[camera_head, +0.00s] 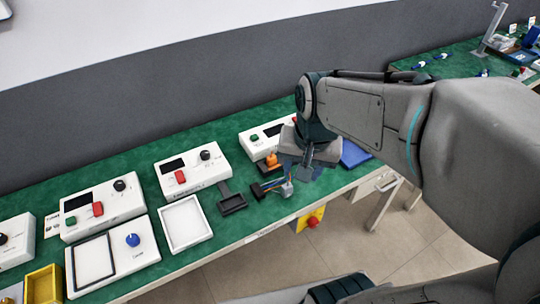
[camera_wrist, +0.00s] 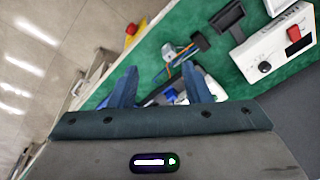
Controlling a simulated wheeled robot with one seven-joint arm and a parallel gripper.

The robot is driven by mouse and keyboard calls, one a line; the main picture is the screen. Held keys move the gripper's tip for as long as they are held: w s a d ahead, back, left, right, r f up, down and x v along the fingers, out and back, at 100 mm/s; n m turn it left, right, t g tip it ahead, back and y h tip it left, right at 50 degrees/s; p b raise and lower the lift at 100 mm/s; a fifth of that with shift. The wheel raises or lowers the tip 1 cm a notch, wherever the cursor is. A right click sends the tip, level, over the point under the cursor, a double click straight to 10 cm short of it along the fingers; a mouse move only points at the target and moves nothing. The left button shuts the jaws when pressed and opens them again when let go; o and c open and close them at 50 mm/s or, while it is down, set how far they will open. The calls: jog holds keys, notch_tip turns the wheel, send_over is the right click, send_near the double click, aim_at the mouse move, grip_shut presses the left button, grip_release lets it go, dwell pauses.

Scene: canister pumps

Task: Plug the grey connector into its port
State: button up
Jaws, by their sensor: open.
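A small grey connector-like piece (camera_head: 287,189) with coloured wires lies near the front edge of the green table. It also shows in the wrist view (camera_wrist: 168,51), beyond my fingertips. A black block (camera_head: 262,189) lies beside it, with an orange piece (camera_head: 271,160) behind. My gripper (camera_head: 312,172) is above the table, just right of and behind these parts. In the wrist view my gripper (camera_wrist: 158,78) has its two fingers apart; blue, white and dark parts show past the gap. I cannot make out the port; my arm hides part of the white unit (camera_head: 258,143).
White control boxes (camera_head: 192,167) with knobs and red buttons stand along the table. A blue tray (camera_head: 355,153) is right of my gripper. A yellow-red stop button (camera_head: 312,221) hangs on the front edge.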

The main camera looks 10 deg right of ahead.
aim_at(287, 185)
jog(key=w+f+m+g, duration=0.2)
jog(key=w+f+m, duration=0.3)
jog(key=w+m, duration=0.5)
notch_tip(287, 185, down, 14)
jog(key=shift+d+r+b, duration=0.1)
jog(key=shift+r+b, duration=0.1)
jog(key=shift+b, duration=0.65)
grip_shut()
